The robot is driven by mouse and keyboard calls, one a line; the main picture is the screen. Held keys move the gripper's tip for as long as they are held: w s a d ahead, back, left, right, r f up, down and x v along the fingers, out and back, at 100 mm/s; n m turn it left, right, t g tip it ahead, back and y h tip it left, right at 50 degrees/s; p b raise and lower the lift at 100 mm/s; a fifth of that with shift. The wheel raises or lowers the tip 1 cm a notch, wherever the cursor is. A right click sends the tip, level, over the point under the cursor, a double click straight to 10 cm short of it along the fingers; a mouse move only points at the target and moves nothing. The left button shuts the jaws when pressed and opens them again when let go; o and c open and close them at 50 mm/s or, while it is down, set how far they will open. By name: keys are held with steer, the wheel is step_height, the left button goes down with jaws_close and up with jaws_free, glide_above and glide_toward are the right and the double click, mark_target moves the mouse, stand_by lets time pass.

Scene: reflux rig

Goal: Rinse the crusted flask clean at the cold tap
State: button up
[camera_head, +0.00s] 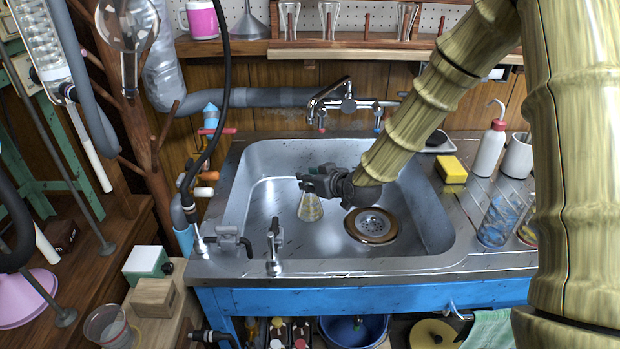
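My gripper (312,181) is over the left half of the metal sink (265,165), reaching in from the right. A small conical flask (310,207) with yellowish crust on its glass hangs upright just below the fingers. Its neck is hidden by the gripper, which appears shut on it. A chrome mixer tap (347,103) stands on the wall behind the sink, with small coloured marks under its body. The flask is in front of and below this tap. I see no running water.
A round drain (370,225) lies right of the flask. Two small metal taps (274,247) (230,241) stand on the front left rim. A yellow sponge (451,170), a wash bottle (490,140) and a blue-patterned glass (498,218) stand on the right. A shelf (390,45) runs above.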

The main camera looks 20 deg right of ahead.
steer(key=o, duration=0.3)
steer(key=shift+f, duration=0.15)
steer(key=v, duration=1.2)
